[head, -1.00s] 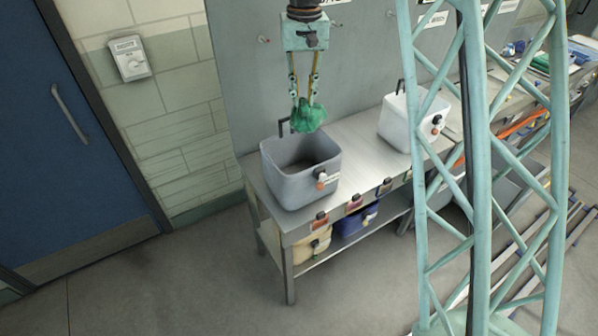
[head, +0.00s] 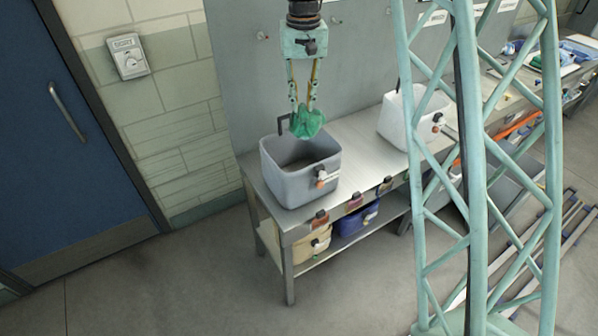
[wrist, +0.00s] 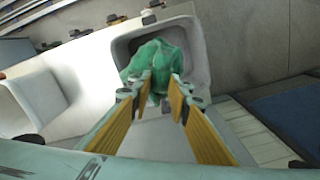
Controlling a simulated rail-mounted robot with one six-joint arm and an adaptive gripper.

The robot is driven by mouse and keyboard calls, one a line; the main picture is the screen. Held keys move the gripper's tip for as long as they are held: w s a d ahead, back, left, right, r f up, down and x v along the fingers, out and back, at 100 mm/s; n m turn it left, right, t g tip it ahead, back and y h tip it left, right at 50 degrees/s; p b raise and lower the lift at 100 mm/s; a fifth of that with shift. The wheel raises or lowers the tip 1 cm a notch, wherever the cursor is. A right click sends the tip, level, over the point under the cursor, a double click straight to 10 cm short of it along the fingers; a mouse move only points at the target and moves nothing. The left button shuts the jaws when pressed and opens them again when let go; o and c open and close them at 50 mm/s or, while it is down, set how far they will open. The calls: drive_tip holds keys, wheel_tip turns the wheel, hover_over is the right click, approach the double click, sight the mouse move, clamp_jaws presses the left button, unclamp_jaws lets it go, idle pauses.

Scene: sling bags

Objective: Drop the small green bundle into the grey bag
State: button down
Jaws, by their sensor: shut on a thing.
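My gripper (head: 304,106) points down and is shut on the small green bundle (head: 307,124). The bundle hangs from the fingertips above the back part of the grey bag (head: 300,185), near the height of its rim or a little over it. In the wrist view the bundle (wrist: 158,62) sits between the yellow-and-green fingers (wrist: 160,88), in front of the open mouth of the grey bag (wrist: 205,60). The bag is open-topped and stands upright on the left end of the steel bench. Part of its inside is hidden by the bundle in the wrist view.
A white bag (head: 398,122) stands on the bench (head: 352,140) to the right, and a grey wall panel rises behind. A tan bin (head: 308,243) and a blue bin (head: 355,219) sit on the shelf below. A blue door (head: 60,150) is at the left.

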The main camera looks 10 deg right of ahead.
drive_tip(key=shift+f+b, duration=0.55)
drive_tip(key=shift+f, duration=0.8)
drive_tip(key=c, duration=2.4)
unclamp_jaws()
drive_tip(key=shift+o, duration=0.2)
drive_tip(key=shift+r, duration=0.1)
wheel_tip(320, 180, up, 12)
drive_tip(key=shift+s, duration=0.1)
